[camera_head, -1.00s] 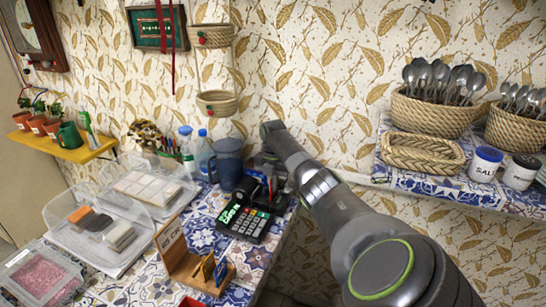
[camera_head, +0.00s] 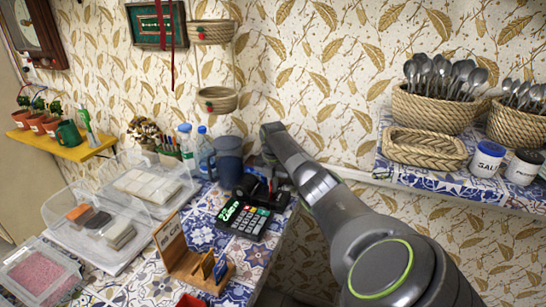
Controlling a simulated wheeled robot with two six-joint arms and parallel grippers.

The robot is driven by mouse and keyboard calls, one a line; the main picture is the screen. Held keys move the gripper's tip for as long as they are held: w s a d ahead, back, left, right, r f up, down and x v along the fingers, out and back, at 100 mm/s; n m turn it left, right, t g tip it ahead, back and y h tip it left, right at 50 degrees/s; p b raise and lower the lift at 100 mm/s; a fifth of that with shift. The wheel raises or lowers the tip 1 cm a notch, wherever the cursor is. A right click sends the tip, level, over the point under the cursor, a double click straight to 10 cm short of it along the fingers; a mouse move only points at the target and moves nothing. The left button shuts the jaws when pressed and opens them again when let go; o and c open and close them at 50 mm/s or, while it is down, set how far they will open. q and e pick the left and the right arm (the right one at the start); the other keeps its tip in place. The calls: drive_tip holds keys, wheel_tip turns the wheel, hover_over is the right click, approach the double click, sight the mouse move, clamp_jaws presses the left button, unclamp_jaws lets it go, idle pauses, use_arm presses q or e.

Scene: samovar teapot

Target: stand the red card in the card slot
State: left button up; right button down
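A red piece (camera_head: 190,300), likely the red card, shows at the bottom edge, cut off by the frame. Just above it is a wooden holder (camera_head: 183,262) with an upright lettered panel and a yellow and a blue card standing in it; which slot is the card slot I cannot tell. My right gripper (camera_head: 258,190) is beyond the holder, above the back of the keypad device; its dark fingers blend with dark things there, so its opening is unclear. My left gripper is not in view.
The keypad device (camera_head: 245,219) with a green display stands behind the holder. A blue jug (camera_head: 228,163) and bottles stand behind it. Clear plastic boxes (camera_head: 97,229) fill the left. Bare tiles (camera_head: 204,234) lie between holder and device.

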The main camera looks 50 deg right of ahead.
drive_tip(key=shift+f+b, duration=0.3)
drive_tip(key=shift+f, duration=0.3)
drive_tip(key=c, duration=1.5)
unclamp_jaws()
drive_tip(key=shift+o, duration=0.2)
drive_tip(key=shift+r, duration=0.1)
